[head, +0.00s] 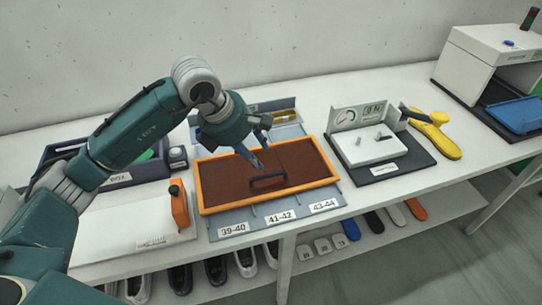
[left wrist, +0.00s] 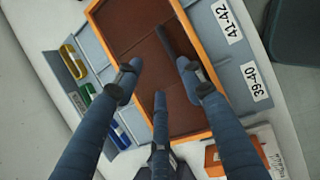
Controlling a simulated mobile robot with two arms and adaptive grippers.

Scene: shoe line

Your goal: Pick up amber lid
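The amber lid (head: 222,178) is a brown see-through panel in an orange frame. It lies flat on a grey-blue tray (head: 332,203) labelled 39-40, 41-42 and 43-44. A dark bar handle (head: 268,182) stands on the lid. My left gripper (head: 257,158) is above the lid, close to the handle, with nothing held. In the left wrist view my left gripper (left wrist: 157,85) has its fingers spread over the lid (left wrist: 150,45). The handle (left wrist: 177,40) shows there just beyond the right-hand finger. My right gripper is not in view.
A dark bin (head: 118,180) stands left of the tray, and an orange tool (head: 179,203) stands on a white board beside it. A gauge station (head: 375,150) and a yellow shoe-shaped piece (head: 440,138) are to the right. Shoes lie on the shelf below.

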